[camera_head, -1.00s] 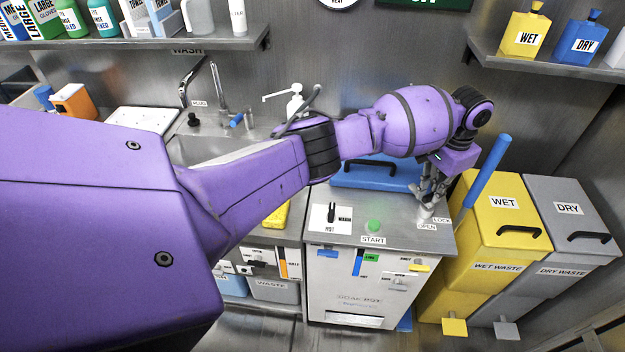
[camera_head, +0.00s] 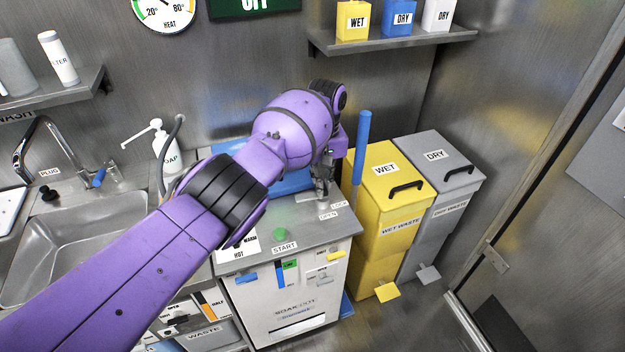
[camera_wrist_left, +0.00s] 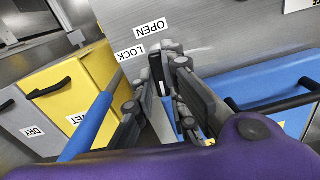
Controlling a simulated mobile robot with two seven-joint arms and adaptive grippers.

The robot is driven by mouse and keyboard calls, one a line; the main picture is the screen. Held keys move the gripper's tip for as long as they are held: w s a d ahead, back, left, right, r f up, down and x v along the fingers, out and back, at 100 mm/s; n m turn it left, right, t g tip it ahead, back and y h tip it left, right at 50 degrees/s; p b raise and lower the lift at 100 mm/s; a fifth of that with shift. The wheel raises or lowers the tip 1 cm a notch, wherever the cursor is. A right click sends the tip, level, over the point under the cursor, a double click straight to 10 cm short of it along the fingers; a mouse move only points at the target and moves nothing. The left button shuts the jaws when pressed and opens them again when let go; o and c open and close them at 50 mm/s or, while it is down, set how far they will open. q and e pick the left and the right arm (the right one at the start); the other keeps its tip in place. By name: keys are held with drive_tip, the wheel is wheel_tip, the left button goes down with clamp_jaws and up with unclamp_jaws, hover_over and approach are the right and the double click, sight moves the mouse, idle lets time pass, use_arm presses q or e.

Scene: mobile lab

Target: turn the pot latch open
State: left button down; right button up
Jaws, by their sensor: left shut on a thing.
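The soak pot (camera_head: 262,312) is a steel box with a blue lid (camera_head: 288,184) at the back of its top. In the left wrist view the latch (camera_wrist_left: 157,68) shows as a dark narrow piece between the fingers, close to both labels. The fingers hide most of it, so I cannot tell its exact angle. My right gripper is not in view.
A blue upright handle (camera_head: 361,148) stands just right of my gripper. Yellow (camera_head: 385,215) and grey (camera_head: 440,205) waste bins stand to the right. A green start button (camera_head: 280,233) is on the pot top. A sink (camera_head: 75,240) lies to the left.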

use_arm(q)
drive_tip(key=shift+n, duration=0.7)
drive_tip(key=c, duration=1.8)
unclamp_jaws()
drive_tip(key=shift+o, duration=0.2)
wheel_tip(320, 180, up, 12)
drive_tip(key=shift+f, duration=0.1)
